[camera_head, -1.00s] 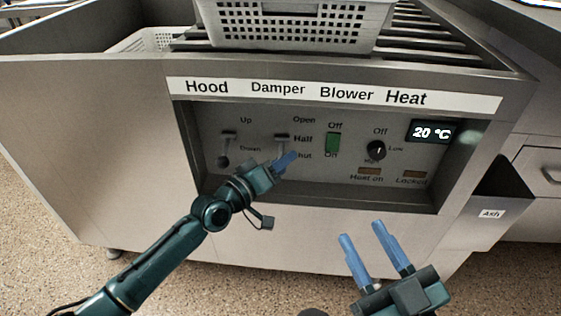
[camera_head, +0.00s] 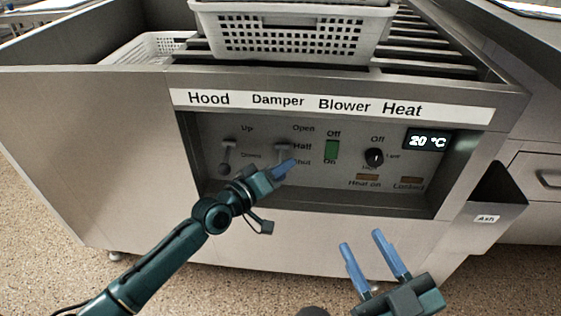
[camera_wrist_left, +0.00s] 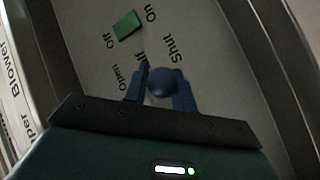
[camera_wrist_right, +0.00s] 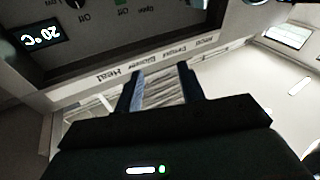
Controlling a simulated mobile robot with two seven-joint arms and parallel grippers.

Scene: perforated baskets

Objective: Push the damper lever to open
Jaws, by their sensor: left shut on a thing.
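The damper lever (camera_head: 283,148) is on the recessed control panel, under the Damper label, beside the Open, Half and Shut marks. Its lower end is hidden behind my left gripper (camera_head: 282,168) in the head view, near the Shut mark. In the left wrist view, its dark round knob (camera_wrist_left: 163,82) sits between the two blue fingers of my left gripper (camera_wrist_left: 160,92), which is shut on it. My right gripper (camera_head: 362,239) is open and empty, low in front of the cabinet. The right wrist view shows its spread fingers (camera_wrist_right: 160,76) with nothing between them.
The hood lever (camera_head: 226,155) is left of the damper lever. The green blower switch (camera_head: 331,150) and heat knob (camera_head: 374,156) are to its right. A perforated basket (camera_head: 290,35) stands on top. The ash drawer (camera_head: 487,218) juts out at right.

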